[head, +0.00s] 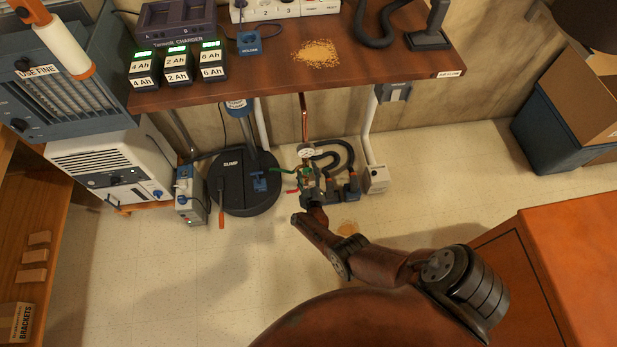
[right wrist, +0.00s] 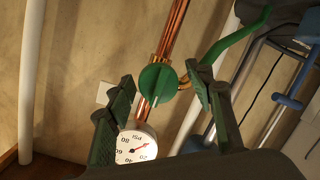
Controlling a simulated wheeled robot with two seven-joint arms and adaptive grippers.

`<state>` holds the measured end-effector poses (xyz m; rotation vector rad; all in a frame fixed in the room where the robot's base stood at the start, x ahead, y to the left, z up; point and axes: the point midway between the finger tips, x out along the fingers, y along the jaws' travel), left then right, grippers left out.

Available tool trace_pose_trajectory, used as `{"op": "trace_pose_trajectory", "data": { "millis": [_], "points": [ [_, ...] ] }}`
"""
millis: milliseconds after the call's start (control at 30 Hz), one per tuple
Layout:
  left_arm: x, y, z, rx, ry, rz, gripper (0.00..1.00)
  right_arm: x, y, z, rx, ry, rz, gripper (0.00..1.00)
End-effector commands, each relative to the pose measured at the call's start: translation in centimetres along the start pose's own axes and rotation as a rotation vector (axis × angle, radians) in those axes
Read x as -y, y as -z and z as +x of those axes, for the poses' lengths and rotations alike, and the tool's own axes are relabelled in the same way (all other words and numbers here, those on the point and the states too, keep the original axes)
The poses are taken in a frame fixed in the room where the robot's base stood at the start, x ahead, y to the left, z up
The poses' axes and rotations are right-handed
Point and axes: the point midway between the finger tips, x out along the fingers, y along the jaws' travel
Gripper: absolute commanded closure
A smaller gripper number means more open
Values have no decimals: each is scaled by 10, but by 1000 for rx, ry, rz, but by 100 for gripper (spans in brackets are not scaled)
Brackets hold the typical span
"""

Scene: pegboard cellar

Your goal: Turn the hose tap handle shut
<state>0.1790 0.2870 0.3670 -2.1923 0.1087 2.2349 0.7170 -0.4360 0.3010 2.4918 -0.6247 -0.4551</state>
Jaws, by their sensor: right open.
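The hose tap handle appears to be the round green knob (right wrist: 157,84) on the copper pipe (right wrist: 174,30) in the right wrist view. Its raised ridge runs roughly along the pipe. My right gripper (right wrist: 161,80) is open, with one finger at each side of the knob in that view. I cannot tell whether the fingertips reach around it or stop short. No contact shows. In the head view my right gripper (head: 307,184) is low at the pipework under the bench and covers part of the tap. My left gripper is not in view.
A dial gauge (right wrist: 135,144) sits on the pipe close to the fingers. A green curved piece (right wrist: 236,48) branches off beside them. A black sump lid (head: 236,190) is left of the pipework. The bench (head: 255,77) overhangs behind. Floor at right (head: 455,185) is clear.

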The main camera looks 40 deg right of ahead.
Motion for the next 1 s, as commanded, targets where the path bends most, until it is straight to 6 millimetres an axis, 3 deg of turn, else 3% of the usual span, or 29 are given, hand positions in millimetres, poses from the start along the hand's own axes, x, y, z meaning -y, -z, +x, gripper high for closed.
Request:
{"op": "trace_pose_trajectory", "data": {
  "millis": [333,633,1000],
  "points": [
    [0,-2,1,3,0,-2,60,-1,-3,-28,5,-3,0,51],
    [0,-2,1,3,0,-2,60,1,-2,-64,4,1,-1,51],
    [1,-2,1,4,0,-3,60,0,-1,-74,2,1,-3,51]
  ]
}}
